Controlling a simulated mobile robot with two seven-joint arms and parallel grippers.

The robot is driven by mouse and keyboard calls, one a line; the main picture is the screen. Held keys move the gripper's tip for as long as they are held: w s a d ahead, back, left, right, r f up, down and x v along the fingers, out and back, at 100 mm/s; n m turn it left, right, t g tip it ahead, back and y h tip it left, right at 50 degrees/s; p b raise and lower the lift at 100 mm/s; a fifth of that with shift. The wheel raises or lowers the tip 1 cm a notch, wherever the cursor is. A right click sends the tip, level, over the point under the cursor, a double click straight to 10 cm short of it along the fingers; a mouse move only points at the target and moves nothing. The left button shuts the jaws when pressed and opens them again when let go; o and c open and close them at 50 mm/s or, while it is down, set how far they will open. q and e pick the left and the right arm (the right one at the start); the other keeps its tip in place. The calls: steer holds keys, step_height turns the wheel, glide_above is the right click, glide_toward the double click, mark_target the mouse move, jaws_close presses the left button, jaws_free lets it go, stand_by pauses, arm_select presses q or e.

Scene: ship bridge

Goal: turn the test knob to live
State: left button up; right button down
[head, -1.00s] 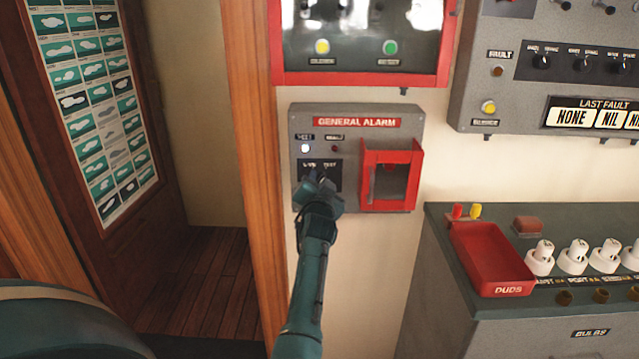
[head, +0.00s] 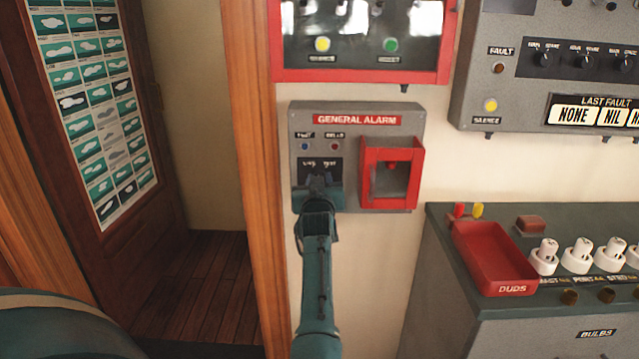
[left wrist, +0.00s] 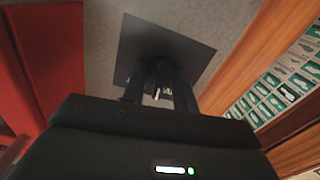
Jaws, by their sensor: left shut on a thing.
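The grey GENERAL ALARM box (head: 302,180) is on the wall in the head view. Its black knob plate (head: 335,166) has two small labels along the top, partly readable. My left gripper (head: 320,186) is at this plate and covers the knob in the head view. In the left wrist view my gripper's dark fingers (left wrist: 160,88) are closed together against the black plate (left wrist: 160,40), shut on the test knob. My right gripper is not in view.
A red open-fronted guard (head: 369,185) stands out just right of the knob plate. A blue lamp (head: 305,146) and a red lamp (head: 335,147) sit above it, both unlit. A red DUDS tray (head: 492,262) is on the console at right. A wooden post (head: 252,150) is at left.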

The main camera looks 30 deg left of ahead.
arm_select(q)
steer(key=n, duration=0.2)
steer(key=shift+n, duration=0.4)
steer(key=shift+n+p, duration=0.45)
steer(key=shift+n, duration=0.95)
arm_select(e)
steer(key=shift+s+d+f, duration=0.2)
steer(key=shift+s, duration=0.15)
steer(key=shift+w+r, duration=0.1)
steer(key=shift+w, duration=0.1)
arm_select(q)
steer(key=o, duration=1)
steer(key=shift+s, duration=0.1)
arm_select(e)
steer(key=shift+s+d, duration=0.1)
